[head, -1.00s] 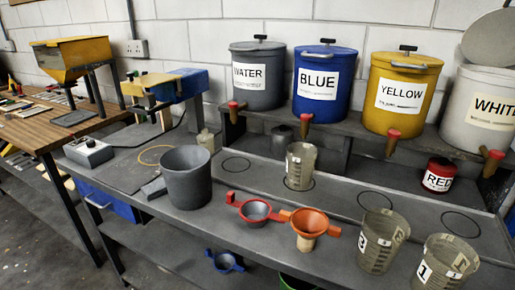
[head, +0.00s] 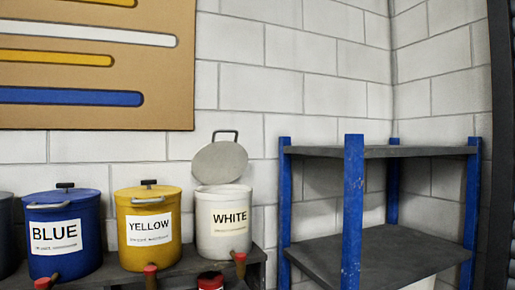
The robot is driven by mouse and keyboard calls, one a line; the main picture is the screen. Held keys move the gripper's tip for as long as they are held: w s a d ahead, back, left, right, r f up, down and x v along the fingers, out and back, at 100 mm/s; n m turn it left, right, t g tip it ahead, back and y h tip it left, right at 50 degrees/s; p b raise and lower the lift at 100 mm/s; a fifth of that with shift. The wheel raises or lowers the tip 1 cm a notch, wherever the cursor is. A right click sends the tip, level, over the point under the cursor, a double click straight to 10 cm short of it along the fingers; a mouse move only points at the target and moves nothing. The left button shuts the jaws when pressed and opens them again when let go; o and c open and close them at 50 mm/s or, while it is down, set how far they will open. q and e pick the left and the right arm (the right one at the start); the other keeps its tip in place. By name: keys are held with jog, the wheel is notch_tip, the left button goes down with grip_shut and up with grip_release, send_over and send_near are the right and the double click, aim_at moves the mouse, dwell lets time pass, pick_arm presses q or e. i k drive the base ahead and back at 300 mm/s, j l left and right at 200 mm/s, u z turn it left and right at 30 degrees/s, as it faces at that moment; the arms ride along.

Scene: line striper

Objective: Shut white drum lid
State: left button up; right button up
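The white drum (head: 224,222) stands on the raised shelf in the head view, the rightmost in the row of drums. It carries a label reading WHITE. Its round grey lid (head: 220,162) stands open, tilted up above the drum's back rim, with a dark loop handle at the top. Neither of my grippers shows in this view.
The yellow drum (head: 148,226) and blue drum (head: 64,234) stand left of the white drum, both lidded. A red container (head: 210,282) sits below. A blue-post shelf rack (head: 354,210) stands at the right. A board with coloured stripes (head: 95,65) hangs on the block wall.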

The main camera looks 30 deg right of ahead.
aim_at(218, 162)
jog(key=z, duration=0.85)
jog(key=l+u, duration=0.1)
jog(key=l, duration=0.15)
